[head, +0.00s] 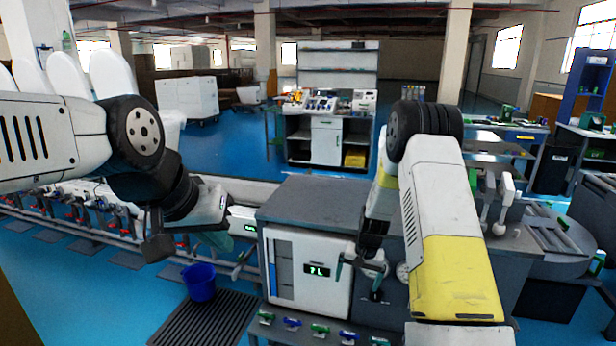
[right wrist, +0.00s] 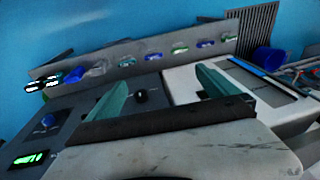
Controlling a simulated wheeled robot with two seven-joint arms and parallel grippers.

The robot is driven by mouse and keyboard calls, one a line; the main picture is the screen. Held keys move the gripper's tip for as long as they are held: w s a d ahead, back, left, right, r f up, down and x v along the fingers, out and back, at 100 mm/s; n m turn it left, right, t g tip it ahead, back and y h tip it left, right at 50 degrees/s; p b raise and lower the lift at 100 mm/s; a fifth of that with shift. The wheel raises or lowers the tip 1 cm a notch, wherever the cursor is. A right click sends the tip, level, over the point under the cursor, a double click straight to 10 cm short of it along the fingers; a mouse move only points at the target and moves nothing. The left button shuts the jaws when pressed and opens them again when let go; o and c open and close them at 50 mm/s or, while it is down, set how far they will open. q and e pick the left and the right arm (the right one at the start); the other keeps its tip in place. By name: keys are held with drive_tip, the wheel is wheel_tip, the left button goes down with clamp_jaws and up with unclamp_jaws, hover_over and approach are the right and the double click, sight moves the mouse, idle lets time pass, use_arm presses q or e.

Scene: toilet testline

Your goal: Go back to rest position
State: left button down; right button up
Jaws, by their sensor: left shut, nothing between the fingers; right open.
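My left gripper (head: 218,240) hangs at the left of centre in the head view, beside the grey-topped test cabinet (head: 312,202). It is shut and I see nothing in it.
A blue bucket (head: 200,282) stands on the floor beside a dark grate (head: 208,318). A row of coloured valve handles (head: 320,328) runs along the ledge below the cabinet. A rail with several red and blue fittings (head: 100,205) is at left. Blue floor is open behind.

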drive_tip(key=s+a+r+n+t+y, duration=0.1)
drive_tip(key=s+r, duration=0.4)
drive_tip(key=r, duration=0.8)
drive_tip(key=s+r+t, duration=0.1)
drive_tip(key=s+r, duration=0.4)
drive_tip(key=r, duration=0.8)
drive_tip(key=s+r+n+t, duration=0.1)
drive_tip(key=s+r, duration=0.4)
drive_tip(key=s, duration=0.5)
drive_tip(key=s+r+n+t, duration=0.1)
drive_tip(key=s+r, duration=0.4)
drive_tip(key=s, duration=0.5)
drive_tip(key=shift+s+r, duration=0.15)
drive_tip(key=shift+s, duration=0.25)
drive_tip(key=shift+a, duration=0.1)
